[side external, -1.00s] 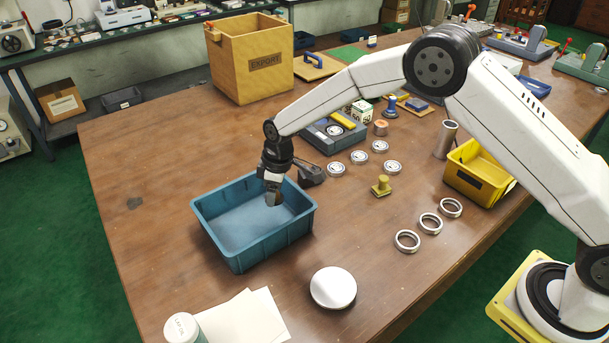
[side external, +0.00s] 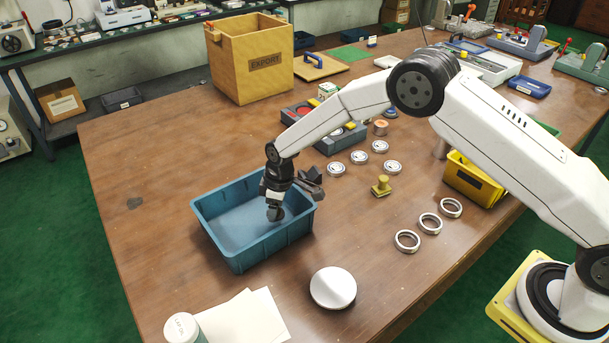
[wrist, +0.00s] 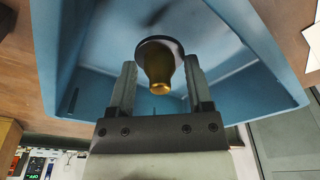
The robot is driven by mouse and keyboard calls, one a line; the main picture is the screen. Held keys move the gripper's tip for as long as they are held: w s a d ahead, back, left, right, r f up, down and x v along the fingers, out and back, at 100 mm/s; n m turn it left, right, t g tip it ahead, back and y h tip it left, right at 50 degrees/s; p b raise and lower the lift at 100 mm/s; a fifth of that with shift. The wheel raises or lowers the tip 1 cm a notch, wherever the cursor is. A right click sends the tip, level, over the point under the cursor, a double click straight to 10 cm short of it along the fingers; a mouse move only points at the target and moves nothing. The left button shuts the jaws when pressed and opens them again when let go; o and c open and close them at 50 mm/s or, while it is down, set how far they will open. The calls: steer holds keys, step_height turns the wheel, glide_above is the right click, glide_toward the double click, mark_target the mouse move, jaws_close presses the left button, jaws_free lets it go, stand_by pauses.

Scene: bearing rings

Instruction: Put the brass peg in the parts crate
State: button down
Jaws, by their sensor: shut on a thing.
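The brass peg (wrist: 159,72) has a rounded brass knob and a dark round flange. My gripper (wrist: 160,88) is shut on it, with one finger on each side. In the side view my gripper (side external: 275,205) points down over the blue crate (side external: 237,262), towards its right part, and the dark end of the peg (side external: 275,214) shows below the fingers. The crate looks empty inside. I cannot tell how far the peg is above the crate floor. The crate walls (wrist: 50,60) surround the peg in the wrist view.
A yellow-green knob (side external: 381,187) on a square base, several metal rings (side external: 407,241) and a yellow bin (side external: 473,184) stand to the right. A white round lid (side external: 333,288) and papers lie in front. A tall EXPORT box (side external: 250,60) stands behind. The table left of the crate is clear.

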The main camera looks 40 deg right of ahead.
mark_target(277, 225)
steer(key=shift+f, duration=1.95)
steer(key=shift+f, duration=0.1)
jaws_free()
step_height(277, 225, up, 12)
steer(key=s+d, duration=0.1)
steer(key=shift+s+d, duration=0.15)
